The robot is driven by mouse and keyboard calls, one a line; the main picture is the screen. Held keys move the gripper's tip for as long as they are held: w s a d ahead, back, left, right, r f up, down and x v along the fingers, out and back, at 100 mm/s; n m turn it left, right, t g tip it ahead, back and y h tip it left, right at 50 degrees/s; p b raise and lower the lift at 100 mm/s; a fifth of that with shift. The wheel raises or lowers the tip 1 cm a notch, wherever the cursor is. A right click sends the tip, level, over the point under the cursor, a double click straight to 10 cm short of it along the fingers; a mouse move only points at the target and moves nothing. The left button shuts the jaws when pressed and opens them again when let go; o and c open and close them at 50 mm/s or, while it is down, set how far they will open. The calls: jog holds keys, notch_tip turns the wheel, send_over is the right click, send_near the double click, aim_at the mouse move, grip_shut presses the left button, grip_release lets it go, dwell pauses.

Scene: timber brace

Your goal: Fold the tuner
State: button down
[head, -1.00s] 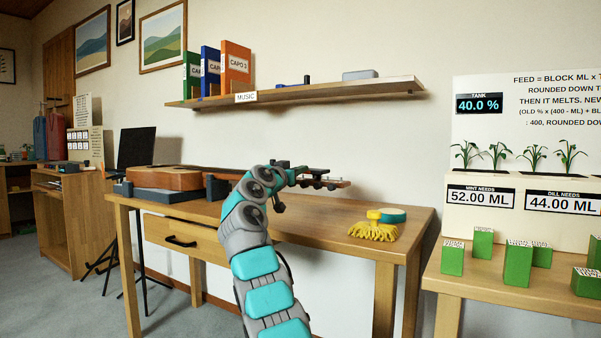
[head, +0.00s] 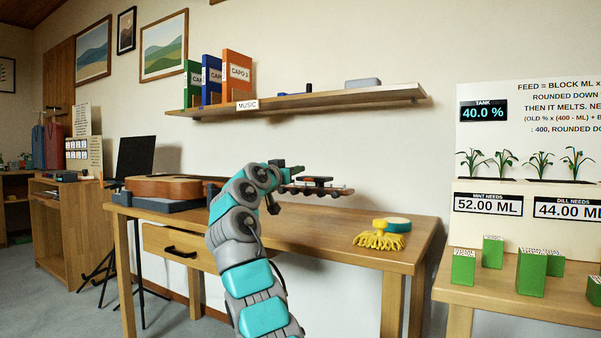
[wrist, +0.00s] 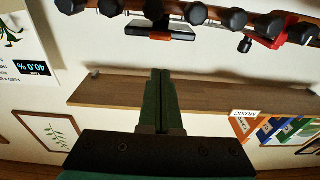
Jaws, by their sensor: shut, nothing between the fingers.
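The guitar (head: 165,188) lies on the wooden desk, its headstock (head: 335,191) reaching out to the right. A small dark device, seemingly the tuner (head: 316,180), sits at the headstock. In the wrist view the tuner (wrist: 160,32) shows as a dark block with a pale flat face among the black tuning pegs (wrist: 195,14). I cannot tell how far it is folded. My gripper (head: 298,169) is beside the headstock, just above and left of the tuner. In the wrist view its fingers (wrist: 160,75) are together and empty, apart from the tuner.
A wall shelf (head: 310,100) with capo binders (head: 212,78) hangs above the desk. A plant stand with green blocks (head: 492,252) is further right. The desk front is clear.

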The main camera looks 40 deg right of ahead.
jog(key=shift+f+v, duration=0.25)
jog(key=shift+v, duration=0.7)
jog(key=shift+f+v, duration=0.2)
jog(key=shift+v, duration=0.8)
jog(key=shift+f+v, duration=0.25)
jog(key=shift+v, duration=0.7)
